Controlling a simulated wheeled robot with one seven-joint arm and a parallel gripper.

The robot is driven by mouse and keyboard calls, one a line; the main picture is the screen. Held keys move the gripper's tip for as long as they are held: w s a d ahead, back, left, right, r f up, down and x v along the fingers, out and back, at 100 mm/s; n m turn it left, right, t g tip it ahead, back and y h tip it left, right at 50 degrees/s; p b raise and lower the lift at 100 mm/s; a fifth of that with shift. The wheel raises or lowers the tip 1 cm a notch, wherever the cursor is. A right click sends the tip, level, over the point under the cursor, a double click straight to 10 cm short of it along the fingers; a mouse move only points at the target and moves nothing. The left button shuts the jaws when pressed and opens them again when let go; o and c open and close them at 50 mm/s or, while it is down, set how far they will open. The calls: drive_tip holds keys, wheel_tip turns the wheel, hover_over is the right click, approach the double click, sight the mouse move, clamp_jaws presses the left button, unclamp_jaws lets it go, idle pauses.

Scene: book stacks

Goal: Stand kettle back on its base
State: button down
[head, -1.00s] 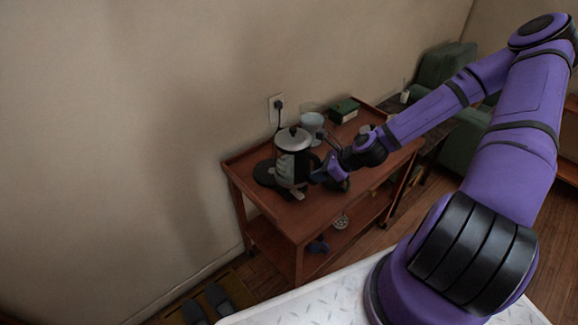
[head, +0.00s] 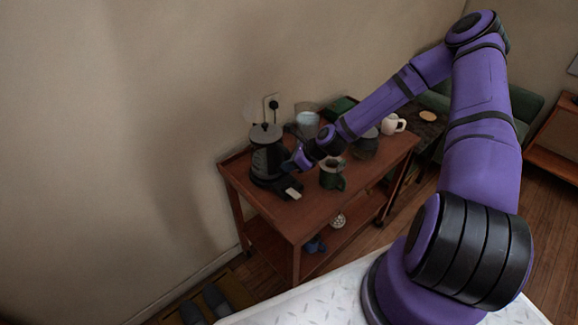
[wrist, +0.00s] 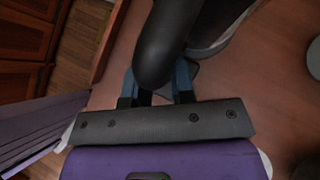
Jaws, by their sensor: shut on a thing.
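The kettle (head: 268,157), with dark glass sides and a grey lid, is upright at the left end of the wooden trolley. Its black round base (head: 259,181) shows only partly beneath it. The kettle is over the base, but I cannot tell whether it is fully seated. My gripper (head: 291,165) is at the kettle's right side, shut on its handle. In the wrist view, the black handle (wrist: 162,45) runs between the two fingers of my gripper (wrist: 157,82), and a little of the kettle's body shows at the top.
A dark green mug (head: 332,176) stands close to the right of my gripper. A pale cup (head: 307,122), a dark rounded pot (head: 365,146) and a pinkish mug (head: 393,124) stand farther back.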

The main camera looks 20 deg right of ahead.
drive_tip(key=shift+f, duration=0.55)
drive_tip(key=c, duration=1)
unclamp_jaws()
drive_tip(key=shift+f, duration=0.1)
